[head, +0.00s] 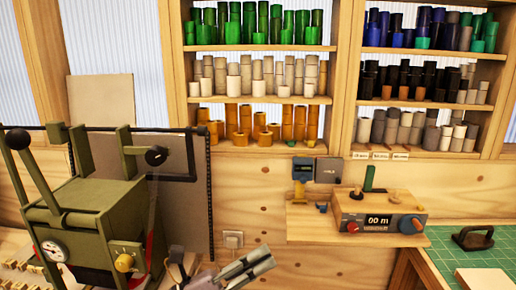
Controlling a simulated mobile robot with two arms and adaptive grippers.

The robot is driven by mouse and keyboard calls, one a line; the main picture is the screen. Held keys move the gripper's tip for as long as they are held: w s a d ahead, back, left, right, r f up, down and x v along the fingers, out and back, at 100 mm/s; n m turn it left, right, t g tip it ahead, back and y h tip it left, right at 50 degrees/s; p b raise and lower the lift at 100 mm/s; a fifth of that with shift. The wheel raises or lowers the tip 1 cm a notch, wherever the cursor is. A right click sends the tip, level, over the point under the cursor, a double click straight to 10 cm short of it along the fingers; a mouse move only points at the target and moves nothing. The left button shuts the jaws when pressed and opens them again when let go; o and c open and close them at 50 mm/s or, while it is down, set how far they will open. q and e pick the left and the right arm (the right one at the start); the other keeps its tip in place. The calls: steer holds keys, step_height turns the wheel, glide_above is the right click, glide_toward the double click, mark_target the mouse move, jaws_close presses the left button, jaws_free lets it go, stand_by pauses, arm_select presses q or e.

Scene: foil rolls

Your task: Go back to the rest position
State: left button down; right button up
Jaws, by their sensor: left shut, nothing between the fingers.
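My left gripper (262,262) shows at the bottom edge, left of the middle. Its grey fingers point up and to the right, shut with nothing between them. It is in front of the wooden wall, below the small wall shelf and to the right of the green machine. The rest of my left arm is mostly cut off by the bottom edge. My right gripper is not in view.
A green machine (85,215) with levers and a gauge stands at the left. A small shelf (310,233) holds a device with a display (378,217). Foil rolls (255,75) fill the wall racks. A green mat (445,255) lies at the lower right.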

arm_select(q)
steer(key=w+a+f+n+t+y, duration=0.25)
steer(key=a+n+t+y, duration=0.35)
steer(key=n, duration=0.6)
steer(key=w+a+f+n+t+y, duration=0.1)
steer(key=a+f+n+t+y, duration=0.2)
steer(key=a+n+t+y, duration=0.65)
steer(key=s+a+f+n+g+y, duration=0.3)
steer(key=f+n+g, duration=0.6)
steer(key=n, duration=0.1)
steer(key=s+a+f+n+g, duration=0.1)
steer(key=s+f+n+g, duration=0.3)
steer(key=s+f+g, duration=0.55)
steer(key=s+a+f+n+g, duration=0.15)
steer(key=s+f+n, duration=0.4)
steer(key=s, duration=0.95)
step_height(320, 180, down, 27)
steer(key=m+g, duration=0.2)
steer(key=s+a+f+g+b, duration=0.1)
steer(key=s+a+f, duration=0.1)
steer(key=s+f, duration=1.5)
steer(key=shift+s+a+f, duration=0.2)
steer(key=shift+a+f, duration=0.1)
steer(key=shift+f, duration=0.35)
